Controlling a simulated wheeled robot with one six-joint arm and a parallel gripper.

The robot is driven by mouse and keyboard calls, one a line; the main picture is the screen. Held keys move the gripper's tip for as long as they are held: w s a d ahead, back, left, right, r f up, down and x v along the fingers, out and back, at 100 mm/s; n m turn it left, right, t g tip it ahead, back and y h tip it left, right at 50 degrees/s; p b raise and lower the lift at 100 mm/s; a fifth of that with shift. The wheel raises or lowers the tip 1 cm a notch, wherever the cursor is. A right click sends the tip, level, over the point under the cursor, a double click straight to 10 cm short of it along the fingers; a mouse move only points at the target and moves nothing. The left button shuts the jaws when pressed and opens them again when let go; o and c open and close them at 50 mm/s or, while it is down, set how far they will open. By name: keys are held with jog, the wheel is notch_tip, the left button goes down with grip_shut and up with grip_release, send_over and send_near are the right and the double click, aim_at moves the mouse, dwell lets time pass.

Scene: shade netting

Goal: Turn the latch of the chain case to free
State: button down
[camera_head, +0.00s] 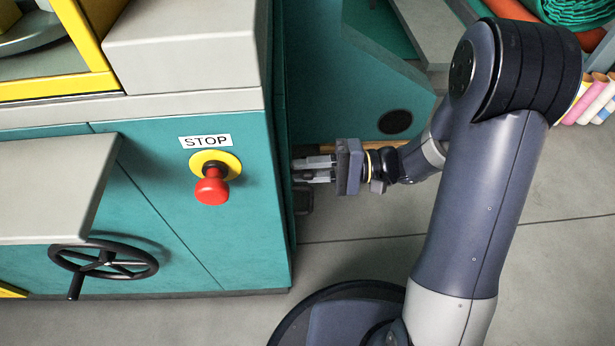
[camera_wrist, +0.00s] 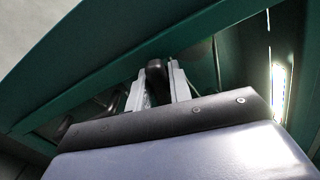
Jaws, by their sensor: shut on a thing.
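My gripper (camera_head: 312,169) reaches left to the side of the teal machine (camera_head: 170,200), and the machine's corner partly hides its fingertips in the head view. In the wrist view my gripper (camera_wrist: 160,82) is shut on a dark rounded piece, the latch handle (camera_wrist: 156,70), with one pale finger on each side of it. Teal panels (camera_wrist: 120,85) of the case surround the handle there. The rest of the latch is hidden, so I cannot tell which way it is turned.
A red stop button (camera_head: 211,187) and a black handwheel (camera_head: 103,262) stick out of the machine's front. Green netting (camera_head: 580,10) and several coloured rolls (camera_head: 597,100) lie at the upper right. The grey floor (camera_head: 545,240) is clear at the right.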

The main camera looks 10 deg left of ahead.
jog(key=shift+f+n+b, duration=0.2)
jog(key=shift+n+b, duration=1)
jog(key=shift+r, duration=0.1)
jog(key=c, duration=1.4)
grip_release()
jog(key=shift+o, duration=0.2)
jog(key=shift+d, duration=0.1)
jog(key=p+v, duration=0.2)
jog(key=v, duration=0.8)
jog(key=shift+d, duration=0.35)
